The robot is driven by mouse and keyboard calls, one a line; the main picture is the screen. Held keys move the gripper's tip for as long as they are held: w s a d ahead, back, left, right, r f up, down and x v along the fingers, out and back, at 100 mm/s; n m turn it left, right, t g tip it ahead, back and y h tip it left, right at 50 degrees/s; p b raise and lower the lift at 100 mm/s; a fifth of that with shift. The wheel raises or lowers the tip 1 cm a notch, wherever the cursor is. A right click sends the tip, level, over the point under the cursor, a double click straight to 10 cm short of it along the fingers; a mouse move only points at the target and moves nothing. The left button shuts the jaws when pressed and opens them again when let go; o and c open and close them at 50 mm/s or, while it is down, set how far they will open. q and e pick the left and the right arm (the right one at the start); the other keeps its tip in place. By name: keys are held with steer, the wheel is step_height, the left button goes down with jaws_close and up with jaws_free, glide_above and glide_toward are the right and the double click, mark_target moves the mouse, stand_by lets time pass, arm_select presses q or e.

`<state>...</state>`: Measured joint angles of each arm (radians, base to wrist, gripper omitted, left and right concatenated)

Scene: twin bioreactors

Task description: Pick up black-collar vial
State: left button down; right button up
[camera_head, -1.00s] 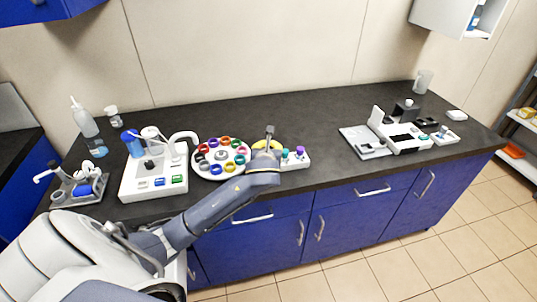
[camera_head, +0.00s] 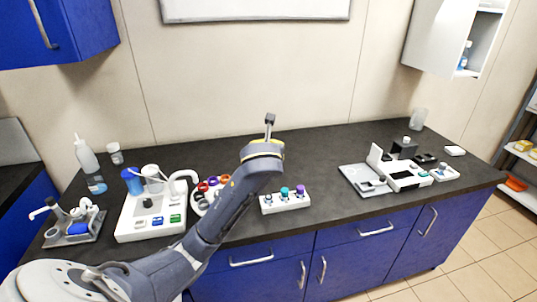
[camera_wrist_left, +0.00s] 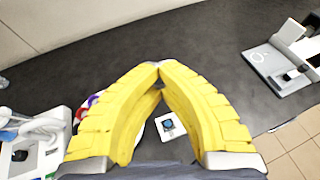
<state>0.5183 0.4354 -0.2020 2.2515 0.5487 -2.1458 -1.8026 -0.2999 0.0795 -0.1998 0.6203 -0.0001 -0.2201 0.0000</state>
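A round white carousel (camera_head: 196,209) holds vials with coloured collars. My left arm hides much of it in the head view. A small dark collar (camera_head: 197,196), seemingly the black-collar vial, shows at its left side, too small to be certain. In the left wrist view, part of the carousel (camera_wrist_left: 147,144) shows behind my yellow fingers. My left gripper (camera_wrist_left: 160,66) has its fingertips together with nothing visible between them. It is raised above the bench, and the arm crosses in front of the carousel. My right gripper is in neither view.
A white rack (camera_head: 298,204) with blue, teal and purple-topped vials stands right of my arm. A white station (camera_head: 133,222) with blue and white containers stands left of the carousel. White instruments (camera_head: 407,177) sit at the right.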

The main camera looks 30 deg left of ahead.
arm_select(q)
steer(key=shift+r, duration=0.15)
steer(key=shift+c, duration=2.2)
jaws_free()
steer(key=v, duration=0.7)
steer(key=shift+s+d+r, duration=0.1)
steer(key=shift+s, duration=0.1)
steer(key=c, duration=0.7)
